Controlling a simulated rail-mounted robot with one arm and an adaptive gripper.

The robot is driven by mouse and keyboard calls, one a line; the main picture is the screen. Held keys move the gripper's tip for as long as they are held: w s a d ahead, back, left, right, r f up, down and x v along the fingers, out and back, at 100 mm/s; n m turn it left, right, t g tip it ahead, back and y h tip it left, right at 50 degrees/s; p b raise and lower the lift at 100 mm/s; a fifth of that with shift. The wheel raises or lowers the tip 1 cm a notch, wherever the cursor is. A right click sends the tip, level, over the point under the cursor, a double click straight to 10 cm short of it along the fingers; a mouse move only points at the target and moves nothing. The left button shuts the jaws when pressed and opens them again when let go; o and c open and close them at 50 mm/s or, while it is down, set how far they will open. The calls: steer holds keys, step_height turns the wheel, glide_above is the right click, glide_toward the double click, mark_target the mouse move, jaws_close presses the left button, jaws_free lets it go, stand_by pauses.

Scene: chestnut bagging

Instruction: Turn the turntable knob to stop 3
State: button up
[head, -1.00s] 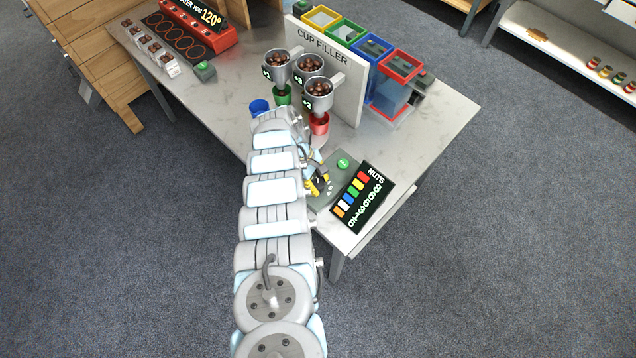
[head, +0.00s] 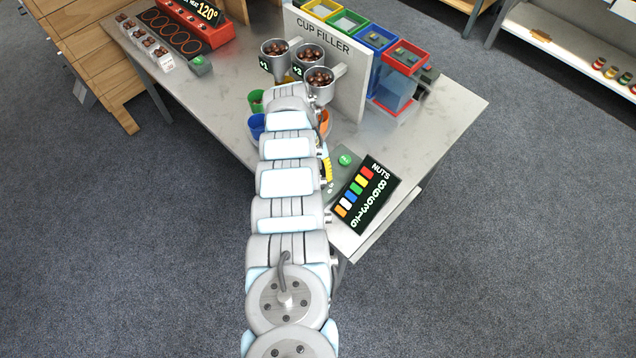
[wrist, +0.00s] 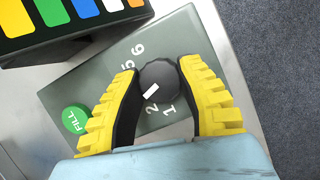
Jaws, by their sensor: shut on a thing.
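The dark round turntable knob (wrist: 160,76) sits on a grey control panel (wrist: 182,32) in the wrist view. My gripper (wrist: 160,88) has its yellow fingers on both sides of the knob, shut on it. The knob's white mark points lower left, between the printed 2 and the part covered by my left finger. The numbers 1, 2, 5 and 6 show; 3 and 4 are hidden. In the head view my arm hides the knob. A green cup (head: 256,101), a blue cup (head: 257,127) and an orange cup (head: 323,122) show around my arm by the filler.
A green FILL button (wrist: 75,119) lies left of the knob. The NUTS board (head: 365,196) stands close beside the panel. Funnels of chestnuts (head: 318,82) hang before the CUP FILLER wall (head: 345,65). The table's right part (head: 440,120) is clear.

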stand_by(0.6)
steer(key=o, duration=1.2)
steer(key=shift+s, duration=0.15)
steer(key=shift+r, duration=0.1)
steer(key=shift+r, duration=4.9)
